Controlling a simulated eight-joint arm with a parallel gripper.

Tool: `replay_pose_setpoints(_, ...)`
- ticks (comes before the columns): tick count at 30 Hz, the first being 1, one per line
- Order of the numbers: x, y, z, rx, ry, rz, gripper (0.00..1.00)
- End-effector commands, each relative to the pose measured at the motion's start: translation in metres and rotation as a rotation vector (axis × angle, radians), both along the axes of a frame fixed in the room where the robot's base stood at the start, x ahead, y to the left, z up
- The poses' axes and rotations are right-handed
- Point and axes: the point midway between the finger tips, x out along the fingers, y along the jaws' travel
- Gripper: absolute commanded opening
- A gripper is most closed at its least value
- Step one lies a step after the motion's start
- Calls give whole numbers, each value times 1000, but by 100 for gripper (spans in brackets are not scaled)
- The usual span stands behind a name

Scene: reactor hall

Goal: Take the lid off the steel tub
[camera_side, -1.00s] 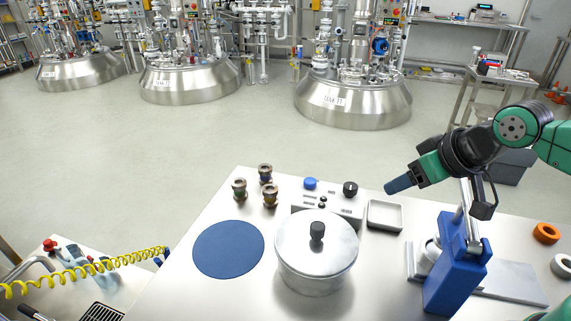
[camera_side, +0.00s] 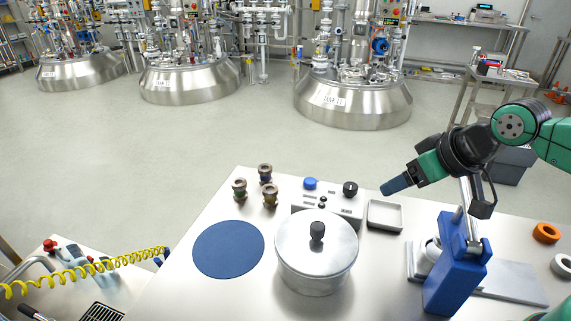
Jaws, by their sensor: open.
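The steel tub (camera_side: 314,281) stands upright on the light work table. Its metal lid (camera_side: 290,240) sits on top and carries a dark knob (camera_side: 317,232) at its centre. My gripper (camera_side: 386,190) is raised above the table, to the right of the tub and behind it in the picture, apart from the lid. Its dark blue fingers are seen from the side and point down to the left. It is open, with nothing visible between the fingers.
A round blue mat (camera_side: 228,249) lies left of the tub. Several small fittings (camera_side: 270,195), a control box (camera_side: 328,207) and a small grey tray (camera_side: 384,216) stand behind. A blue stand (camera_side: 455,265) rises to the right. Orange (camera_side: 546,233) and white (camera_side: 563,265) rings lie far right.

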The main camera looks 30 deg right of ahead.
Motion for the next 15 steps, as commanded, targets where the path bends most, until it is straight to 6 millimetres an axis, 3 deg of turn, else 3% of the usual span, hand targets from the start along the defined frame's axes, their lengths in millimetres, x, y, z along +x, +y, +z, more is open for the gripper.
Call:
replay_pose_setpoints(5, 12, 23, 6, 34, 120, 20, 67)
replay_pose_setpoints(15, 37, 102, -3, 29, 504, 18, 67)
